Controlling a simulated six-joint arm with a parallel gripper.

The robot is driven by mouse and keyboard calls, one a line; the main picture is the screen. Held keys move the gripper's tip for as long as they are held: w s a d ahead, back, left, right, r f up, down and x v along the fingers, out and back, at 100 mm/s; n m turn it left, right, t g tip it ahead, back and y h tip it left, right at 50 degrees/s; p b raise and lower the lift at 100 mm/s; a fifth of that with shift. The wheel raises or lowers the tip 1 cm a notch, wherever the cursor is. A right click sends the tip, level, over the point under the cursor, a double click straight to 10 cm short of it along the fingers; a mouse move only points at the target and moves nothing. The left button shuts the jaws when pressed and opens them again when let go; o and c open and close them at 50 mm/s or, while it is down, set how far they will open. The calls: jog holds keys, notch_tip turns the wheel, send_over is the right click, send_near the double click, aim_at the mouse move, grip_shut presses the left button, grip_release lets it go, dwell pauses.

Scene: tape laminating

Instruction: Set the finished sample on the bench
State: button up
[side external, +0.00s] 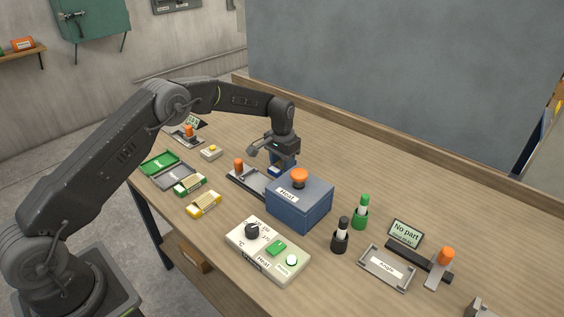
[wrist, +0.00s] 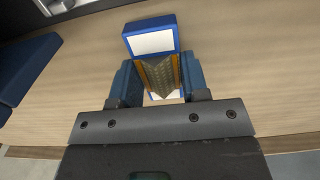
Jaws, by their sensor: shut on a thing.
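My gripper (side external: 283,160) is low over the bench (side external: 335,180), just behind the blue heater box (side external: 300,207) marked Heat. In the wrist view the blue fingers of my gripper (wrist: 160,76) are closed on a tan patterned piece with orange edges, the sample (wrist: 158,76). A blue block with a white face (wrist: 151,40) shows just beyond it; I cannot tell whether it is joined to the sample. In the side view the sample is mostly hidden by the gripper and the heater box. Whether it touches the bench is unclear.
A fixture with an orange knob (side external: 238,166) stands left of the heater. The control box (side external: 268,250) is in front. Black (side external: 341,236) and green (side external: 361,212) bottles and an Angle tray (side external: 387,268) stand right. Bare bench lies behind the heater.

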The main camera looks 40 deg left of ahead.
jog(key=o, duration=0.9)
jog(key=shift+f, duration=0.1)
